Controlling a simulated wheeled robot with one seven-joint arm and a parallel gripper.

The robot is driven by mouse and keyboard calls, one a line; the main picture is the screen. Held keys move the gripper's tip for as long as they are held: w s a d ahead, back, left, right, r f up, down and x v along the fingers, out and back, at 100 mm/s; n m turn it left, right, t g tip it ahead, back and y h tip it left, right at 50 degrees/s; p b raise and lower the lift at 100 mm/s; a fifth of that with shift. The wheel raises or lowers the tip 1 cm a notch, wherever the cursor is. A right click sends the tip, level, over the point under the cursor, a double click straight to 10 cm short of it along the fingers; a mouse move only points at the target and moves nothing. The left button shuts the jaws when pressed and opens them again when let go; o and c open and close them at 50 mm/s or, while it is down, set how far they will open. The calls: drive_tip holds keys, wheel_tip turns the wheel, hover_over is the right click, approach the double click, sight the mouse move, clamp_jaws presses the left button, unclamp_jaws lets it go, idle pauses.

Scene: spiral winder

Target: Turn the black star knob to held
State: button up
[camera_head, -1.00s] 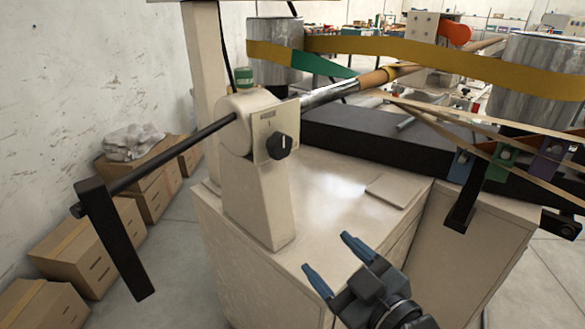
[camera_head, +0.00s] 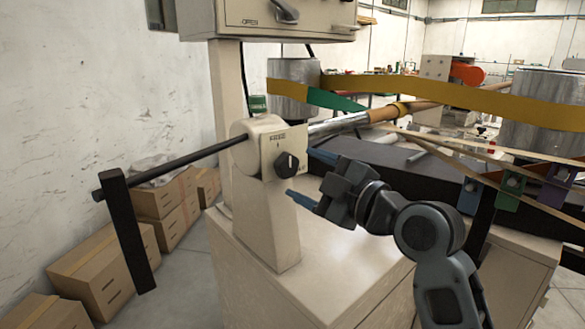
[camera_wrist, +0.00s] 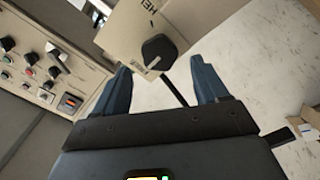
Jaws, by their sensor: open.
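The black star knob (camera_head: 286,164) is on the cream plate (camera_head: 298,141) at the front of the beige machine post. In the wrist view the knob (camera_wrist: 159,50) lies ahead of and between my two blue fingertips, with the plate (camera_wrist: 129,31) behind it. My gripper (camera_head: 305,174) is open, just right of the knob in the head view, its fingers pointing at it. In the wrist view my gripper (camera_wrist: 160,75) shows nothing between its fingers. The plate carries printed lettering, too small to read fully. I cannot tell whether a finger touches the knob.
A black shaft (camera_head: 175,171) runs left from the post to a black crank arm (camera_head: 129,234). Cardboard boxes (camera_head: 105,275) stand by the wall. Taut bands cross at right.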

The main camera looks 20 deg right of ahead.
sight(289, 167)
drive_tip(key=x, duration=0.4)
drive_tip(key=shift+w+a+p, duration=0.15)
drive_tip(key=shift+w+p, duration=0.15)
drive_tip(key=shift+w, duration=0.1)
drive_tip(key=c, duration=1.1)
